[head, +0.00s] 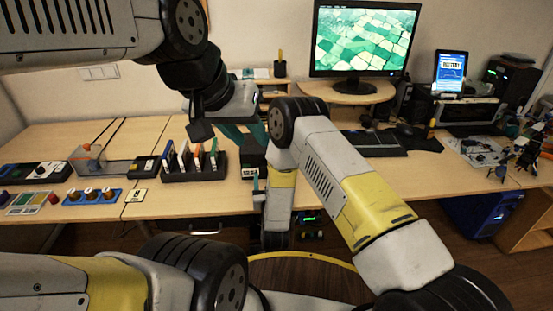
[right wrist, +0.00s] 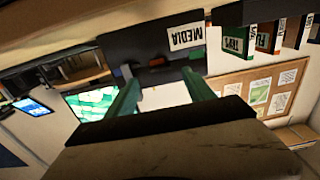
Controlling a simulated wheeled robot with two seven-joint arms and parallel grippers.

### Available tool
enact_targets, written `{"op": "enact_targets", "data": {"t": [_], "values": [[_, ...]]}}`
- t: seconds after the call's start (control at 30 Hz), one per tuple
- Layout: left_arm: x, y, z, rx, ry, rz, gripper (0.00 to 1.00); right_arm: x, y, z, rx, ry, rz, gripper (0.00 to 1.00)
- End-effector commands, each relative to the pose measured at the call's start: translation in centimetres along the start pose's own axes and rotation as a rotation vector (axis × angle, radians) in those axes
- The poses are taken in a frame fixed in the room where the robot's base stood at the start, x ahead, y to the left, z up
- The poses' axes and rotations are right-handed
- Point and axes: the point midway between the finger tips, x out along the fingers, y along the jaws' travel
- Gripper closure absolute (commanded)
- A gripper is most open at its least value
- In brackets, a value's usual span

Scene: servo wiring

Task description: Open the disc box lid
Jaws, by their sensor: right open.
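The dark disc box with a white MEDIA label (head: 250,172) stands on the desk, right of the disc rack and partly behind my arms. In the right wrist view the label (right wrist: 185,37) appears upside down on the box's dark front. I cannot tell whether the lid is raised. My left gripper (head: 243,132) is over the box area, with its teal fingers pointing down. Its opening is unclear. My right gripper (head: 257,181) is low in front of the box, mostly hidden by my arm. In the right wrist view its teal fingers (right wrist: 164,92) are apart and empty.
A black rack (head: 195,174) of upright coloured cases stands just left of the box. Further left are a blue tray of knobs (head: 92,196) and a clear-covered box (head: 86,160). A monitor (head: 363,40) and a keyboard (head: 372,142) are to the right.

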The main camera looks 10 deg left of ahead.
Motion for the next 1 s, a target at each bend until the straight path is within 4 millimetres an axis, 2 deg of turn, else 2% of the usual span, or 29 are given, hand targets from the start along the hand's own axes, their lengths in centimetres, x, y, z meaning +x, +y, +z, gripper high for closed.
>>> {"op": "enact_targets", "data": {"t": [0.1, 0.3, 0.67, 0.9, 0.97, 1.0], "values": [[0.0, 0.0, 0.0, 0.000, 0.000, 0.000, 0.64, 2.1, 0.1, -0.1, 0.001, 0.002, 0.002, 0.38], [0.0, 0.0, 0.0, 0.000, 0.000, 0.000, 0.64, 4.3, 0.1, 0.0, 0.001, 0.000, 0.001, 0.38], [0.0, 0.0, 0.0, 0.000, 0.000, 0.000, 0.64, 4.9, 0.0, 0.0, 0.000, -0.002, 0.000, 0.40], [0.0, 0.0, 0.0, 0.000, 0.000, 0.000, 0.64, 4.9, 0.0, 0.0, 0.001, -0.002, 0.000, 0.87], [0.0, 0.0, 0.0, 0.000, 0.000, 0.000, 0.64, 4.9, 0.0, 0.0, 0.001, -0.002, 0.000, 0.99], [0.0, 0.0, 0.0, 0.000, 0.000, 0.000, 0.64, 4.9, 0.0, 0.0, 0.001, -0.002, 0.000, 1.00]]}}
